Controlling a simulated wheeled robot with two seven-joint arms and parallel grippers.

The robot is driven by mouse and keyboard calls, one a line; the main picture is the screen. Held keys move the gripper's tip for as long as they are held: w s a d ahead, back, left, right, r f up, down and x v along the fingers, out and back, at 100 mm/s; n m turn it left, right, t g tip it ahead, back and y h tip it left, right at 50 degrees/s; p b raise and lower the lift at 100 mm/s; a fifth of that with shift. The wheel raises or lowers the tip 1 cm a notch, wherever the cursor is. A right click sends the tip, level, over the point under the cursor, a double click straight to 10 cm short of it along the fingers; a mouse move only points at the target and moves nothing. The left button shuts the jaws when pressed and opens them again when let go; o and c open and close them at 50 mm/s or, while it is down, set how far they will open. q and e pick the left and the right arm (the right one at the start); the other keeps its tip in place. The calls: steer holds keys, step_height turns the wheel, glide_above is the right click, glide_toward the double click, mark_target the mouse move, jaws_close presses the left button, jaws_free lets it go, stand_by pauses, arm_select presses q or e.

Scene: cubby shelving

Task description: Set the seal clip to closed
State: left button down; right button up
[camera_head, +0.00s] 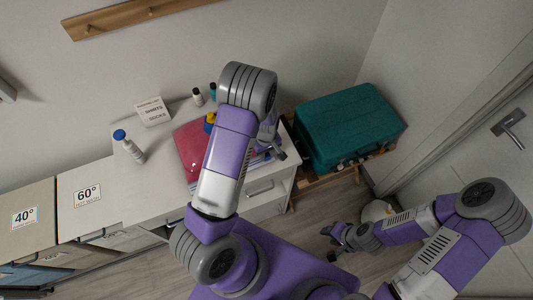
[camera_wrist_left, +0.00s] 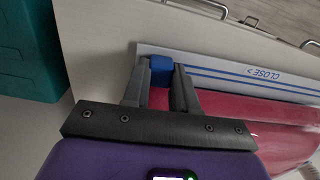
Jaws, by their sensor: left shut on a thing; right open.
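The pink bag (camera_head: 190,150) lies on the white counter and also shows in the left wrist view (camera_wrist_left: 240,112). The seal clip (camera_wrist_left: 215,68) is a white strip with blue lines and the word CLOSE with an arrow mark, along the bag's edge. Its blue slider (camera_wrist_left: 161,71) sits near the strip's left end in the left wrist view. My left gripper (camera_head: 276,153) is shut on that slider, a finger on each side. My left arm hides part of the bag and clip in the head view. My right gripper (camera_head: 338,241) is open and empty, low over the floor.
A teal suitcase (camera_head: 350,122) stands on a wooden rack right of the counter. A blue-capped bottle (camera_head: 130,147), a white sign (camera_head: 153,111) and small bottles (camera_head: 198,97) stand on the counter. Labelled laundry bins (camera_head: 88,197) are at left.

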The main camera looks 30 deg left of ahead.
mark_target(267, 154)
arm_select(q)
steer(key=shift+d, duration=0.1)
steer(key=c, duration=0.9)
jaws_free()
steer(key=shift+w, duration=0.1)
step_height(267, 154, up, 8)
steer(key=shift+f, duration=0.2)
